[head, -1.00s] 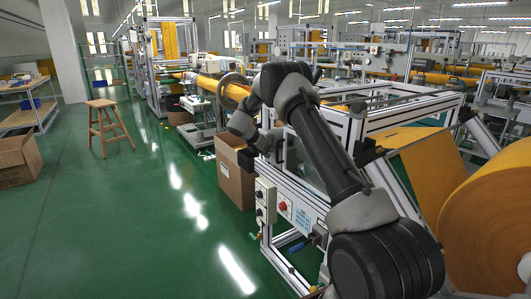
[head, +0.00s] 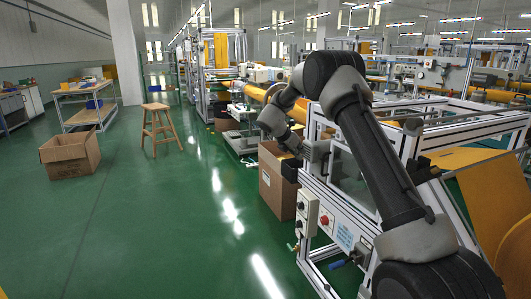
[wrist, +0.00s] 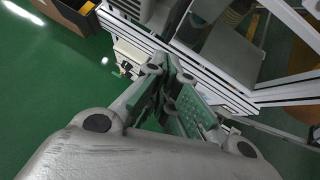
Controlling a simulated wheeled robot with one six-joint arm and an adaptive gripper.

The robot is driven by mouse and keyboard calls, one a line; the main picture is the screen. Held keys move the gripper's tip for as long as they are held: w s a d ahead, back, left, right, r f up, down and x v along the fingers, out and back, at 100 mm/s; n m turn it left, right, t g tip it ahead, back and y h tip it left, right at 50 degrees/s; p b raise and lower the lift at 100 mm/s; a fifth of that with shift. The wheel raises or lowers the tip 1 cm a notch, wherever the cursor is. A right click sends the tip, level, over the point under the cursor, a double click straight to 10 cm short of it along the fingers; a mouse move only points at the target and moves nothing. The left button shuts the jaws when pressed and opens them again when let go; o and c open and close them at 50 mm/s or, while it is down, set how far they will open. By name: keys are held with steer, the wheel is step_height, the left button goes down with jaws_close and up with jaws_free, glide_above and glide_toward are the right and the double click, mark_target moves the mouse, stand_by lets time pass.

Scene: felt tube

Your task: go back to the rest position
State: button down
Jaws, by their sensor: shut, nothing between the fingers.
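My arm reaches from the lower right of the head view up to a bent elbow and down to the wrist at the frame's middle. My gripper (wrist: 172,80) shows in the wrist view with its green-padded fingers together and nothing between them. In the wrist view it lies in front of the machine's white frame (wrist: 240,104), and I cannot tell the gap. In the head view the wrist hangs by that machine, above an open cardboard box (head: 277,190), and the fingers are hard to make out.
A wooden stool (head: 160,130), an open carton (head: 70,155) and a shelf table (head: 88,105) stand at the left. The aluminium machine frame with a control panel (head: 318,222) stands close on the right.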

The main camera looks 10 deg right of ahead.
steer(key=w+a+f+n+t+y, duration=0.1)
steer(key=w+a+n+t+y, duration=0.4)
steer(key=n, duration=1)
steer(key=s+a+r+n+g+y, duration=0.1)
steer(key=s+a+r+n+y, duration=0.25)
steer(key=s+n, duration=0.6)
steer(key=s+a+r+n+y, duration=0.35)
steer(key=s+n, duration=0.45)
steer(key=n, duration=0.3)
steer(key=s+d+r+n+g+h, duration=0.1)
steer(key=s+d+r+n, duration=0.2)
steer(key=s, duration=1.1)
steer(key=s+d+r+n+g+h, duration=0.1)
steer(key=s+d+r+n, duration=0.2)
steer(key=s, duration=1.1)
steer(key=s+d+r+n+g+h, duration=0.1)
steer(key=s+d+r+n+h, duration=0.1)
steer(key=s+n, duration=0.5)
steer(key=s+d+r, duration=0.1)
steer(key=s+d, duration=0.1)
steer(key=s, duration=0.4)
steer(key=shift+s+r+g, duration=0.3)
steer(key=shift+s+g, duration=0.1)
